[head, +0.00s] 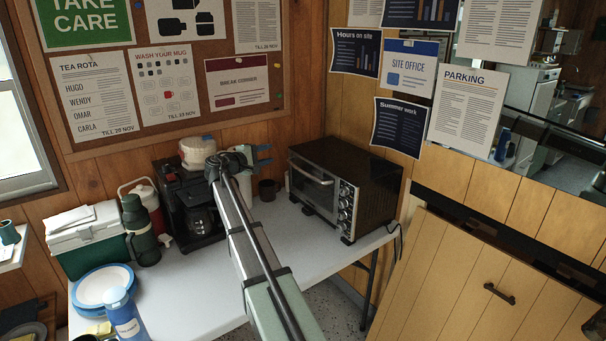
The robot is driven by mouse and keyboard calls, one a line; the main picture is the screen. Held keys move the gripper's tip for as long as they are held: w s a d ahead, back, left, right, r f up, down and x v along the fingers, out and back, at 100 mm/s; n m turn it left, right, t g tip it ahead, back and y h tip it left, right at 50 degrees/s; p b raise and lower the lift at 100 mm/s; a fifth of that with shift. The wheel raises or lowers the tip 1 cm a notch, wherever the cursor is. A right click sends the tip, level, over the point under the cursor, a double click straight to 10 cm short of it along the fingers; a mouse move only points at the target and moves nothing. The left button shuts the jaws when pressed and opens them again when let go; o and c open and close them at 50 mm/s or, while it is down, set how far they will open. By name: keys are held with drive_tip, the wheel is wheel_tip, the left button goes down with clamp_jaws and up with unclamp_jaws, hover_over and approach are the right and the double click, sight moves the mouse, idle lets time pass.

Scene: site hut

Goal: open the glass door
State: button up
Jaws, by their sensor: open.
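A black toaster oven (370,180) stands at the right end of the white table. Its glass door (310,190) is on the left part of its front and looks shut. A light bar handle (311,172) runs along the door's upper part. Round knobs are in a column right of the door. My gripper (266,154) is open and empty, with its fingers pointing right. In the picture it is left of the oven's top left corner and apart from the handle. How far it is from the door in depth I cannot tell.
A coffee maker (187,203) stands left of my arm. A dark mug (268,189) is behind, left of the oven. A cooler box (84,240), green flask (140,230), plates (103,285) and bottle (125,318) fill the left. White tabletop (320,243) before the oven is clear.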

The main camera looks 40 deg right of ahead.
sight(302, 172)
drive_tip(key=d+f+m+g+y, duration=0.2)
drive_tip(key=d+f+m, duration=0.2)
drive_tip(key=f, duration=0.6)
drive_tip(key=x, duration=0.9)
drive_tip(key=r+x, duration=0.1)
drive_tip(key=x, duration=0.3)
drive_tip(key=shift+d, duration=0.35)
clamp_jaws()
